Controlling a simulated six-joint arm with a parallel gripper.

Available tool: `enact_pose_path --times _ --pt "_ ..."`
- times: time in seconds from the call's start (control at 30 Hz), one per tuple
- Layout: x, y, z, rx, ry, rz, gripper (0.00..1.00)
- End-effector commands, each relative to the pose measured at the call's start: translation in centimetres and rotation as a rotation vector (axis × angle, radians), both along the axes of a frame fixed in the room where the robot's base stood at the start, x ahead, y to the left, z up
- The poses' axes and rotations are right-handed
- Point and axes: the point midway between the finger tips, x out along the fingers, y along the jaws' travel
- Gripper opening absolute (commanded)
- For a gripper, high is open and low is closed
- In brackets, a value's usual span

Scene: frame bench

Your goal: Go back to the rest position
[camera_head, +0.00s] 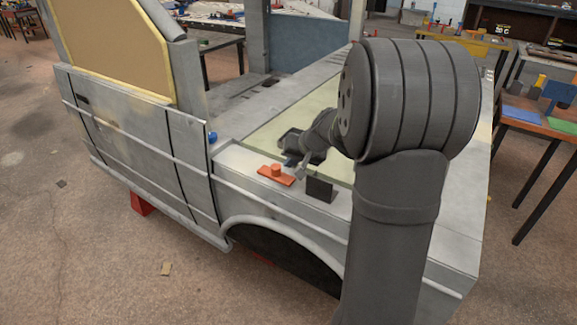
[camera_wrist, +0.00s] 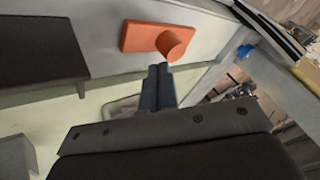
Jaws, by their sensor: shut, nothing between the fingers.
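My gripper (camera_wrist: 158,72) shows in the wrist view as two dark fingers close together, shut and empty. In the head view, my gripper (camera_head: 297,168) is small and partly hidden by my own arm, low over the side ledge of the grey vehicle body (camera_head: 228,160). An orange plate with a round knob (camera_head: 275,176) lies on that ledge, just left of the fingers. In the wrist view the orange knob (camera_wrist: 173,44) is just beyond the fingertips; I cannot tell whether they touch it.
A black block (camera_head: 320,189) stands on the ledge right of the gripper. A blue knob (camera_head: 212,137) is by the door edge. Tables with coloured parts (camera_head: 540,122) stand at the right. The floor at the left (camera_head: 60,230) is mostly clear.

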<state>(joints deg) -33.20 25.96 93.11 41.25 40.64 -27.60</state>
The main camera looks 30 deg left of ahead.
Motion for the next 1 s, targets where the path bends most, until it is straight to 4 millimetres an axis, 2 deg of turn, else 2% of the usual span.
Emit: enact_pose_path --times 0.2,0.4,0.83,1.0 --pt "-0.4 -2.8 3.3 0.000 -0.002 -0.005 0.00" --pt "-0.7 -4.3 5.1 -0.003 0.000 -0.004 0.00" --pt "-0.8 -4.6 5.4 -0.004 0.003 -0.004 0.00" --pt "-0.7 -3.8 4.4 -0.005 0.005 -0.002 0.00"
